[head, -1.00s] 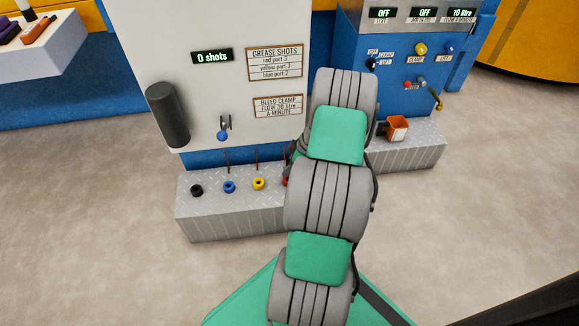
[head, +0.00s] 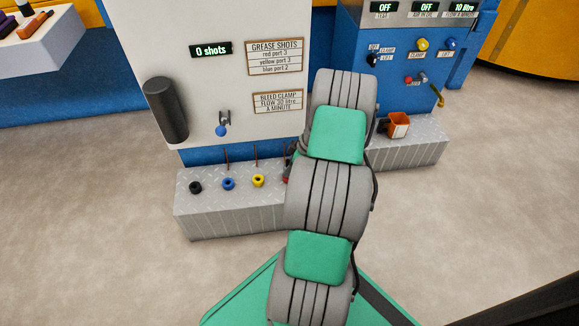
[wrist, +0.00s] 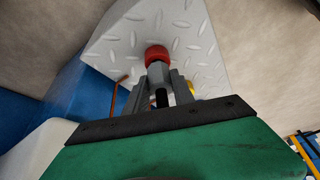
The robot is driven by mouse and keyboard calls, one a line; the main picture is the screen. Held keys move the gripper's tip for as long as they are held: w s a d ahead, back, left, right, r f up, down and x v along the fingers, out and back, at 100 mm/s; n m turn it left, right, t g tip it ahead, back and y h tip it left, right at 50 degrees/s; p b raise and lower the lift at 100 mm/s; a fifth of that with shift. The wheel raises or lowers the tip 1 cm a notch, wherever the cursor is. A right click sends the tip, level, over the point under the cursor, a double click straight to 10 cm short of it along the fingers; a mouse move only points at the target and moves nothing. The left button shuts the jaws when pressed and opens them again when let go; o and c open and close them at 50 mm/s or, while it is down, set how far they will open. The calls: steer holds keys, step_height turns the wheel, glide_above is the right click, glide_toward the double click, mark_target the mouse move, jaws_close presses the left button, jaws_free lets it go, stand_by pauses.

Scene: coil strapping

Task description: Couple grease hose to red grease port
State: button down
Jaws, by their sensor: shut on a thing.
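In the wrist view my gripper (wrist: 166,82) is shut on a grey coupler (wrist: 159,74), with a short black piece, likely the grease hose (wrist: 162,98), showing below it between the fingers. The red grease port (wrist: 158,54) is right at the coupler's far end, in line with it. I cannot tell whether they are joined or only touch. In the head view my arm hides my gripper and most of the red port (head: 286,180).
Black (head: 195,187), blue (head: 228,184) and yellow (head: 258,181) ports stand on the tread-plate step (head: 225,218) left of my arm. Thin brown rods rise behind them. The white panel (head: 215,95) reads "0 shots". An orange container (head: 398,126) stands on the right step.

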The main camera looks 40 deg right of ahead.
steer(key=shift+f, duration=0.45)
steer(key=c, duration=1)
jaws_free()
